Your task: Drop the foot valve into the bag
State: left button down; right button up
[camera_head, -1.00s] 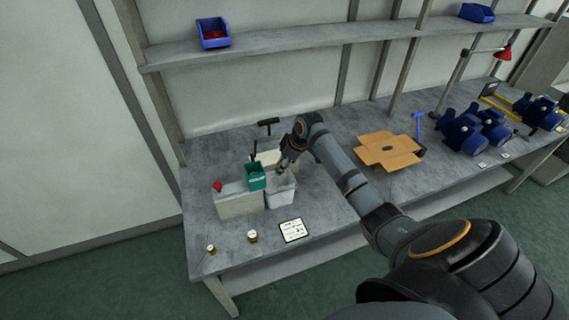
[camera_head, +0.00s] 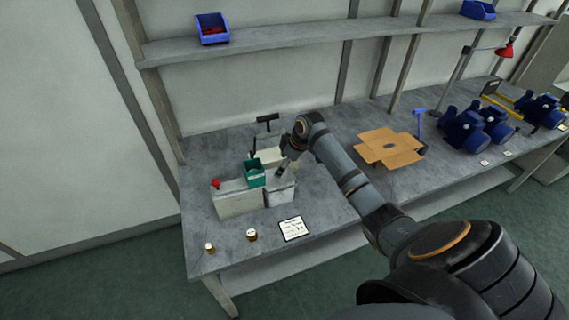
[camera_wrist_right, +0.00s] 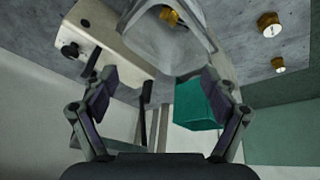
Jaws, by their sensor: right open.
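The bag (camera_head: 280,194) is a pale, open-topped bag standing on the bench beside a grey-white block. In the right wrist view the bag (camera_wrist_right: 150,48) is at the top centre. A brass piece (camera_wrist_right: 169,16), which looks like the foot valve, shows inside the bag's mouth, partly cut off by the frame. My right gripper (camera_head: 284,168) is above the bag's back edge. In the wrist view my right gripper (camera_wrist_right: 160,88) has its fingers wide apart with nothing between them. My left gripper is not in view.
An open cardboard box (camera_head: 391,151) lies to the right.

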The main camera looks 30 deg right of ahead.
jog(key=v, duration=1.1)
jog(key=shift+r, duration=0.35)
jog(key=shift+s, duration=0.15)
